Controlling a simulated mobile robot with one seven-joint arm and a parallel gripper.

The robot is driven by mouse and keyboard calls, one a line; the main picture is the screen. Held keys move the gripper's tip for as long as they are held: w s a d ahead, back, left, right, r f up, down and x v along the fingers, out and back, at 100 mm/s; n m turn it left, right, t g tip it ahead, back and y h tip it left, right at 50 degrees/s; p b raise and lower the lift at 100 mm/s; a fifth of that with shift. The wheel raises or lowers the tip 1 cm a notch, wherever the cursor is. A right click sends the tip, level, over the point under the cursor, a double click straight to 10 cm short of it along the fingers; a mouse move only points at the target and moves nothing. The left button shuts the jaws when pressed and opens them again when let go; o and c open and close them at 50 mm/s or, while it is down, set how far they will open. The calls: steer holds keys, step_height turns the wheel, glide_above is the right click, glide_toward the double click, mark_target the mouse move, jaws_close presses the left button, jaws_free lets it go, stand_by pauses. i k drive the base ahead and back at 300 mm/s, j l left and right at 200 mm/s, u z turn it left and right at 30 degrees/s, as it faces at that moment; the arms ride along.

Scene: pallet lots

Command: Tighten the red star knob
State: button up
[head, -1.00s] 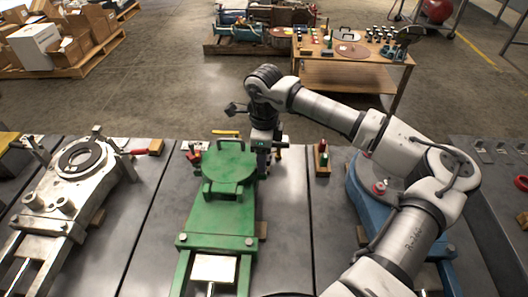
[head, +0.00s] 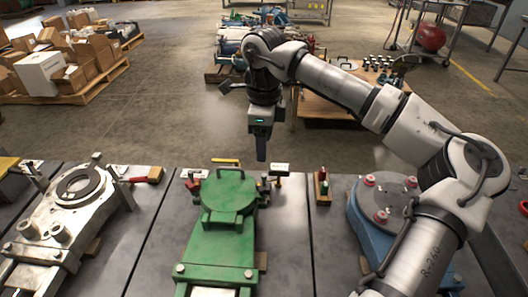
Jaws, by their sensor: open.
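Several red knobs show, and I cannot tell which one is the red star knob. Some red knobs (head: 381,216) sit on the round grey top of the blue fixture (head: 362,222) at the right, partly behind my arm. Another small red part (head: 192,184) is at the back left of the green fixture (head: 222,232), too small to make out its shape. My gripper (head: 262,158) points down in the air above the back right of the green fixture's round lid. It is open and nothing shows in it. Its fingers overlap in this view.
A small wooden block with red and green pieces (head: 322,187) stands between the green and blue fixtures. A grey metal fixture (head: 70,205) with a red handle is at the left. A wooden table (head: 335,105) stands behind the bench.

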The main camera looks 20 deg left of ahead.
mark_target(196, 186)
steer(key=k+l, duration=0.8)
